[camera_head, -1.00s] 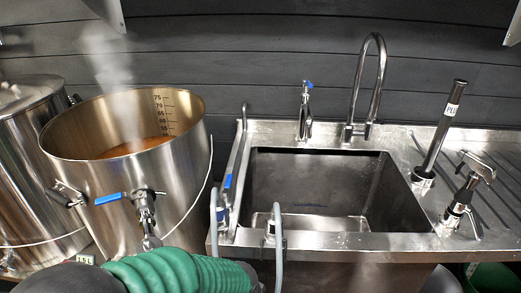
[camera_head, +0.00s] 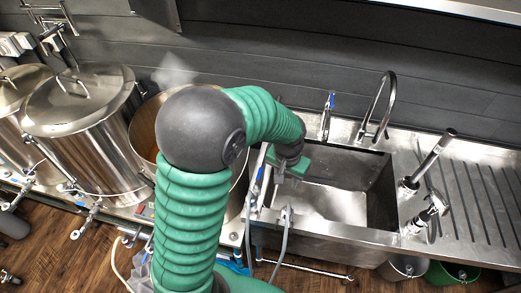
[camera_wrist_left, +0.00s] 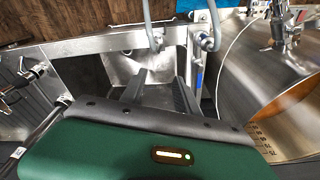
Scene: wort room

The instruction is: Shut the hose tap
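A slim steel tap with a blue handle (camera_head: 329,112) stands upright at the back left of the sink (camera_head: 382,205). A grey hose (camera_head: 287,225) arches over the sink's front rim; grey hoses (camera_wrist_left: 150,28) also show in the left wrist view. A blue part (camera_wrist_left: 199,76) sits along the sink's side rim there. I cannot tell which of these fittings is the hose tap. My left gripper (camera_head: 291,170) hangs over the left part of the sink, in front of the blue-handled tap. In the left wrist view its dark fingers (camera_wrist_left: 160,92) are apart with nothing between them. My right gripper is out of view.
A steaming kettle (camera_head: 143,125) stands left of the sink, partly hidden by my arm. Lidded kettles (camera_head: 88,125) stand farther left. A tall curved faucet (camera_head: 379,105) is behind the sink. A black-handled tap (camera_head: 428,160) and a drainboard (camera_head: 475,200) are at right.

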